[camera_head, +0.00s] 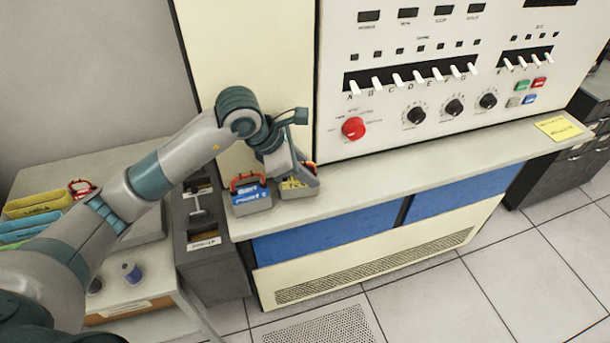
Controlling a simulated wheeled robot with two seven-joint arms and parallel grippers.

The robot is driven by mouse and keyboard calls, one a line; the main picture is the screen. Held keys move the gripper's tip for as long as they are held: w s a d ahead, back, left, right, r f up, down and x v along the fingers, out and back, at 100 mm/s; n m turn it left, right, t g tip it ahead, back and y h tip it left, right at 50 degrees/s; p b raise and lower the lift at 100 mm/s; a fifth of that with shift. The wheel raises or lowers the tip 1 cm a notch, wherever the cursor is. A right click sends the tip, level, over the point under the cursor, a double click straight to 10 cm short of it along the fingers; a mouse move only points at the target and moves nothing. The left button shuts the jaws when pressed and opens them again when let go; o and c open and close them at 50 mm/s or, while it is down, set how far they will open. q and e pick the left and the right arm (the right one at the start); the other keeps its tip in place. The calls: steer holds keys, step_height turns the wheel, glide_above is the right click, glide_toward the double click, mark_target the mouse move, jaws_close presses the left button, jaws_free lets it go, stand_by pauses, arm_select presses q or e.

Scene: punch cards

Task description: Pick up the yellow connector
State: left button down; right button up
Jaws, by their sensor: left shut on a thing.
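The yellow connector (294,186) is a grey block with a yellow face and a reddish handle. It is at the left end of the console ledge, right beside a similar blue connector (251,197) with a red handle. My left gripper (304,168) is directly over the yellow connector and shut on it. The fingers hide most of its handle. I cannot tell whether its base touches the ledge. My right gripper is not in view.
The console panel (440,90) with switches, knobs and a red button (353,128) rises behind the ledge (420,160). The ledge is clear up to a yellow note (558,128). A side table (140,270) with colored trays (38,204) stands at left.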

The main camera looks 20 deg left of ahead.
arm_select(q)
steer(key=shift+w+r+b, duration=0.1)
steer(key=shift+r+b, duration=0.5)
steer(key=shift+r, duration=0.15)
steer(key=s+d+r+b, duration=0.5)
steer(key=s+r, duration=0.4)
steer(key=s, duration=0.1)
steer(key=shift+s+r+b, duration=0.25)
steer(key=shift+s+b, duration=0.05)
steer(key=shift+f+b, duration=0.75)
steer(key=shift+f, duration=0.05)
